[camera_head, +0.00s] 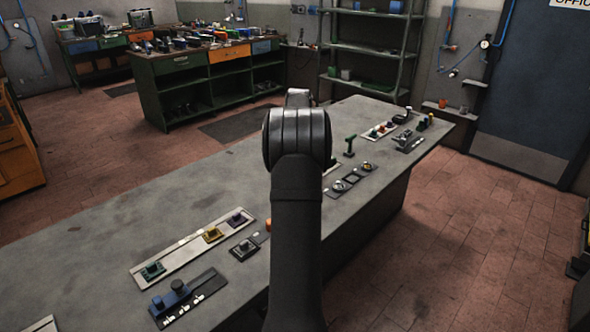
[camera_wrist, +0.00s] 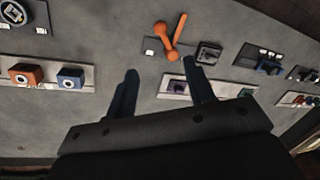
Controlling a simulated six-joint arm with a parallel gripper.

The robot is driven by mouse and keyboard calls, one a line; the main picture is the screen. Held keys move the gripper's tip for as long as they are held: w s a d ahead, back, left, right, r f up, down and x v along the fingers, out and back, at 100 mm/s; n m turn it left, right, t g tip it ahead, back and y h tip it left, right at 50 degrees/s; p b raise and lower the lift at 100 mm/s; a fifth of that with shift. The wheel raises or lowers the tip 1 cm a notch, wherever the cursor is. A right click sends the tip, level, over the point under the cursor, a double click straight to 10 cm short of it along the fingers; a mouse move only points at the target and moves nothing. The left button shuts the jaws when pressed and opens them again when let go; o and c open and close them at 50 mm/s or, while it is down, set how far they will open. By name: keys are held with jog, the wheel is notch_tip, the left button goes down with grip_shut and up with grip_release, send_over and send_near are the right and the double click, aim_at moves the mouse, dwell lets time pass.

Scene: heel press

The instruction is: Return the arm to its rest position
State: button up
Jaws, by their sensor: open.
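My gripper (camera_wrist: 160,68) is open, with two dark fingers spread apart and nothing between them. In the wrist view it is over the grey workbench top; its height above it is hard to judge. Beyond the fingertips, an orange lever (camera_wrist: 167,42) stands on a small plate, apart from the fingers. In the head view my dark arm reaches up the middle of the picture over the workbench (camera_head: 120,225), and my gripper is hidden behind it. Only a small bit of orange (camera_head: 268,225) shows beside my arm there.
The wrist view shows orange (camera_wrist: 25,74) and blue (camera_wrist: 70,78) button boxes. The bench's left rear is bare.

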jog(key=s+f, duration=0.1)
jog(key=f, duration=0.4)
jog(key=s+f, duration=0.1)
jog(key=f, duration=0.5)
jog(key=s+f, duration=0.1)
jog(key=f, duration=0.5)
jog(key=shift+s+a+f, duration=0.1)
jog(key=shift+a, duration=0.3)
jog(key=w+r, duration=0.3)
jog(key=r, duration=1.4)
jog(key=s+f, duration=0.1)
jog(key=f, duration=0.4)
jog(key=s+f, duration=0.1)
jog(key=f, duration=0.5)
jog(key=s+f, duration=0.1)
jog(key=f, duration=0.4)
jog(key=shift+f, duration=0.2)
jog(key=shift+s+f, duration=0.15)
jog(key=shift+f, duration=0.2)
jog(key=shift+s+r+m, duration=0.1)
jog(key=shift+s+m, duration=0.4)
jog(key=shift+m, duration=0.5)
jog(key=shift+a, duration=0.1)
